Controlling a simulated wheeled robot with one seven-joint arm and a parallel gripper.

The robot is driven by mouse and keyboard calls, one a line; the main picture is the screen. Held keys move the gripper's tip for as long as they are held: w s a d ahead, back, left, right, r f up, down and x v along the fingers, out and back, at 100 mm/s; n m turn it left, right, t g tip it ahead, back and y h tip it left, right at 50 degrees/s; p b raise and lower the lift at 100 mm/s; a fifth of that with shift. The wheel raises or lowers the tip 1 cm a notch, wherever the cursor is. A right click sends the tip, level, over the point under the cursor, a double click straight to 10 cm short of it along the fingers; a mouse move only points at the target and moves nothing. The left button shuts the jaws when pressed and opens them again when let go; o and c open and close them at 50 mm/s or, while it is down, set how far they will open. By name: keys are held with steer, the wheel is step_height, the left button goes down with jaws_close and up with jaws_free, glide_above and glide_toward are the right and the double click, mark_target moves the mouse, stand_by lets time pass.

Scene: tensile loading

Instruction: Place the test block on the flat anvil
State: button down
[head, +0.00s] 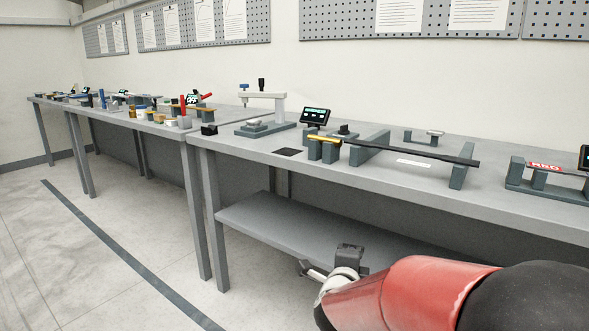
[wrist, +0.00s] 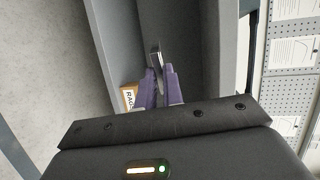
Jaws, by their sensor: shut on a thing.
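My gripper (wrist: 158,75) shows in the wrist view, its purple fingers close together on a small grey metallic piece (wrist: 155,54). The piece sticks out past the fingertips; its lower part is hidden between them. I take it for the test block but cannot read its full shape. In the head view my arm reaches in low at the front, below the bench top; the held piece cannot be made out there. A bench tester (head: 262,96) with an overhanging arm stands on the bench. Stacked flat grey plates (head: 262,127), possibly the flat anvil, lie under that arm, apart from my gripper.
The grey bench (head: 225,152) has a lower shelf (head: 265,222). A labelled box (wrist: 128,95) shows beside my fingers.

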steer(key=d+f+n+y, duration=0.3)
steer(key=f+y, duration=0.1)
steer(key=f, duration=2.1)
steer(key=shift+w+f+t, duration=0.3)
steer(key=shift+w, duration=0.1)
steer(key=shift+a+r, duration=0.1)
steer(key=shift+r, duration=0.05)
